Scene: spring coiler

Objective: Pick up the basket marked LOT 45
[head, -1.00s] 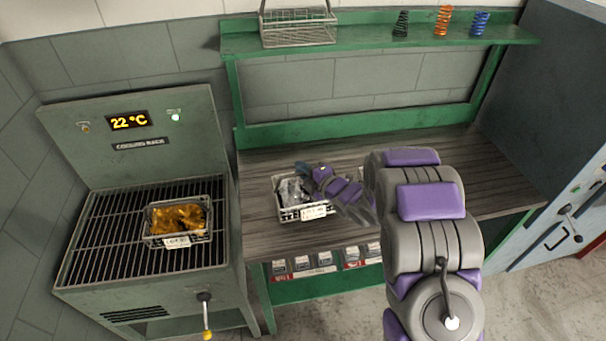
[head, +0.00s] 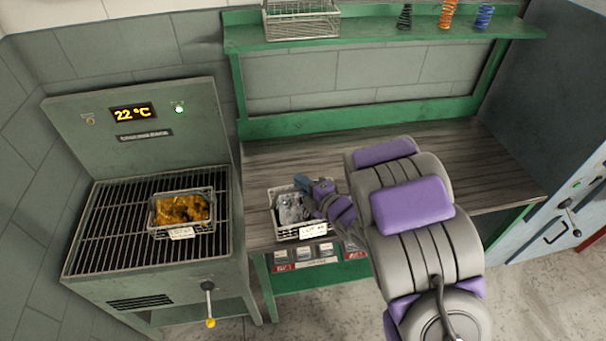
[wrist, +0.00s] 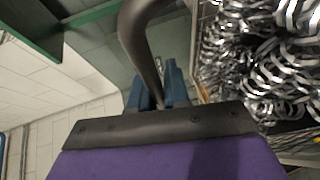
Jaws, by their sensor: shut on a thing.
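A wire basket (head: 283,235) full of silver springs is at the left end of the workbench, close to its front edge. Its white tag (head: 313,232) faces me, too small to read surely. My gripper (head: 303,182) is over this basket. In the wrist view my blue fingertips (wrist: 158,88) are shut around a dark curved handle (wrist: 143,45), with the silver springs (wrist: 260,60) beside it at right. I cannot tell whether the basket touches the bench. A second basket (head: 160,233) with amber-coloured contents sits on the cooling rack; its tag is also unreadable.
The cooling rack (head: 100,240) at left shows 22 °C and has a lever (head: 209,300) in front. An empty wire basket (head: 300,22) and several springs stand on the green shelf (head: 370,36). The bench (head: 490,165) is clear at right. A blue cabinet stands far right.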

